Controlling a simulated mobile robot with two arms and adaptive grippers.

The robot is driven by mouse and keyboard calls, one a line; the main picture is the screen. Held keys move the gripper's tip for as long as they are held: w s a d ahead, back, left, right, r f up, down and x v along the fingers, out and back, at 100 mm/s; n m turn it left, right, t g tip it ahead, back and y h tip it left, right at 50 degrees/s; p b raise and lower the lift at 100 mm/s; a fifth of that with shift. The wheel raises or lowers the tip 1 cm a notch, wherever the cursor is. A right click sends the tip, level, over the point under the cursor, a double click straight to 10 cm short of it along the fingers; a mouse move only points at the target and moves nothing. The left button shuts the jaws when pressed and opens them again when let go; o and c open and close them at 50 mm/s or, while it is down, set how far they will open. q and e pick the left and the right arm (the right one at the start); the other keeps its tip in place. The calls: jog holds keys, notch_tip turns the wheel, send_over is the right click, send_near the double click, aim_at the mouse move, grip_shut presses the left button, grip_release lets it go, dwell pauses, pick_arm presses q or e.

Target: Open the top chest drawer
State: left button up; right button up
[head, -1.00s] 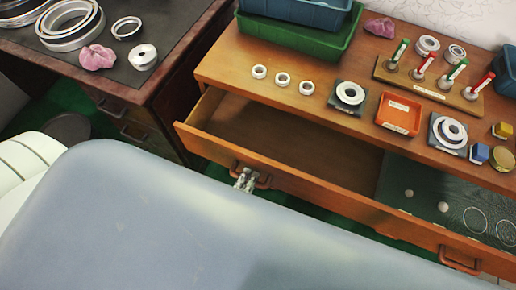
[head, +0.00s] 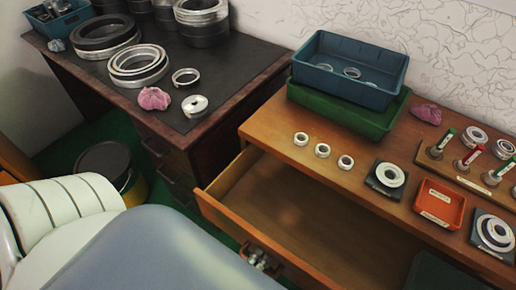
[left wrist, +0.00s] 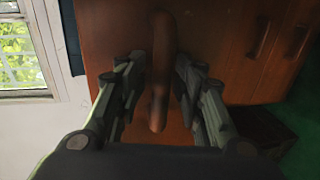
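The top chest drawer (head: 215,205) stands pulled out of the wooden chest (head: 262,133), and its bare wooden inside shows in the head view. My left gripper (head: 262,262) is at the drawer's front, by its handle. In the left wrist view the brown handle (left wrist: 160,65) lies between the two fingers of my left gripper (left wrist: 160,85). A gap shows on each side of the handle, so the gripper is open around it. My right gripper is not in view.
A blue bin (head: 350,72) sits on a green bin (head: 347,112) on the chest top. Small rings (head: 322,150) and an orange tray (head: 440,203) are there too. A dark desk (head: 225,95) with large rings stands left. A dark drum (head: 105,165) stands on the floor.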

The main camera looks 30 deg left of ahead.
pick_arm(q)
jog(key=s+r, duration=0.2)
jog(key=s, duration=0.9)
jog(key=shift+s+a+r, duration=0.15)
jog(key=shift+s+a, duration=0.05)
jog(key=shift+s, duration=0.2)
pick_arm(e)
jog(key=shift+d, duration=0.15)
